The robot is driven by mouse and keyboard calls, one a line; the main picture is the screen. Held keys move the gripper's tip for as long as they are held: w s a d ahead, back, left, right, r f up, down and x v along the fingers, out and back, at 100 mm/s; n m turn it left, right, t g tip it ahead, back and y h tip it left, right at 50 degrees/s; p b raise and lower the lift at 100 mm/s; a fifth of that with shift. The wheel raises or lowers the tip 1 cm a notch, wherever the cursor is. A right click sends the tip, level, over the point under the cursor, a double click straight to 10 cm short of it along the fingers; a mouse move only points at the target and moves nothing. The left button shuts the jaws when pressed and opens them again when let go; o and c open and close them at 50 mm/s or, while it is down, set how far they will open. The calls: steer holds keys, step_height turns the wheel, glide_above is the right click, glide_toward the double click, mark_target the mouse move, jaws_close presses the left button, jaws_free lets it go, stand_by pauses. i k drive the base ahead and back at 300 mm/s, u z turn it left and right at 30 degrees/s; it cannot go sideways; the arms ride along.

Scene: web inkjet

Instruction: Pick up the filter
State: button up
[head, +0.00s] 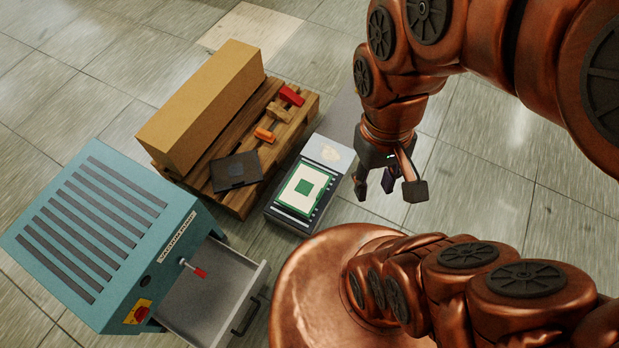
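I cannot tell for certain which thing is the filter. A flat dark panel (235,170) lies on the front part of a wooden pallet (240,202). A white card-like piece with a green frame and green centre (291,192) lies in a grey, box-like unit (325,150) on the floor, right of the pallet. My gripper (388,187) hangs to the right of this unit, its dark fingers spread open and pointing down. Nothing shows between the fingers, and it appears apart from everything.
A long tan box (205,105) fills the pallet's left side, with an orange piece (265,135) and a red piece (291,96) beside it. A teal cabinet (85,235) with an open, apparently empty drawer (212,295) stands front left. Tiled floor is free at right.

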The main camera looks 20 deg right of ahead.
mark_target(303, 192)
steer(key=u, duration=4.15)
steer(key=k, duration=2.65)
steer(key=z, duration=0.7)
